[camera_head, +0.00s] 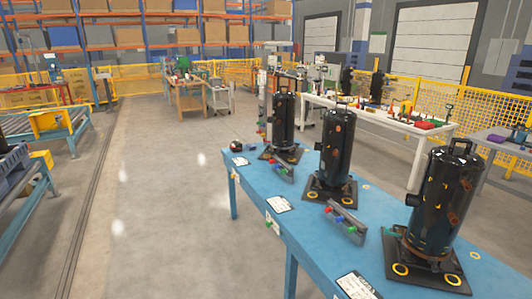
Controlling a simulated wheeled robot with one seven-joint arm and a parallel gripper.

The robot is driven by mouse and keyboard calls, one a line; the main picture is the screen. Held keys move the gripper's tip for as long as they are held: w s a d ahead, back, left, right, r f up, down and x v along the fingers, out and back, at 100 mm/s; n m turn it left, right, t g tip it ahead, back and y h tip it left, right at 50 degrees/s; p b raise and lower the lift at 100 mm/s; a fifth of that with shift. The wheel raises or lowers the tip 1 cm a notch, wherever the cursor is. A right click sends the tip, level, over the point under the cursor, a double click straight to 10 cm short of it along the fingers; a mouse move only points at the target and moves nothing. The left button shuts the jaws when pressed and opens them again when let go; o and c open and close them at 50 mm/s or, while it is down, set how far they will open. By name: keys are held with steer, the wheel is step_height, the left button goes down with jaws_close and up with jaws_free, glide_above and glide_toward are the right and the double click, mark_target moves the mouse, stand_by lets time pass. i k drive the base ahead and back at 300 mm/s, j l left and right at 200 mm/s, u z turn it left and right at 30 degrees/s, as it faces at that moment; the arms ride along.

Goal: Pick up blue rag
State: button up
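I cannot make out a blue rag with certainty. A small flat bluish-purple item (497,138) lies on the grey table at the far right; it is too small to tell whether it is a rag. Neither my gripper nor my arm is in view.
A blue table (322,243) stands in front to the right. Several black compressors (335,147) stand upright on it, with tool holders and paper labels between them. A white table (405,121) with tools and a red item is behind. Yellow fencing borders the area.

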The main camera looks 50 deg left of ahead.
mark_target(250, 147)
steer(key=u, duration=1.75)
steer(key=i+j+u, duration=0.25)
steer(key=i, duration=0.2)
steer(key=i+u, duration=0.25)
steer(key=i, duration=0.25)
steer(key=i+u, duration=0.1)
steer(key=i, duration=2.5)
steer(key=i+z, duration=0.1)
steer(key=i, duration=0.8)
steer(key=i+j+z, duration=0.15)
steer(key=i+z, duration=0.25)
steer(key=i+j+z, duration=0.35)
steer(key=i, duration=0.25)
steer(key=i+j+z, duration=0.4)
steer(key=i+j, duration=0.05)
steer(key=j, duration=0.05)
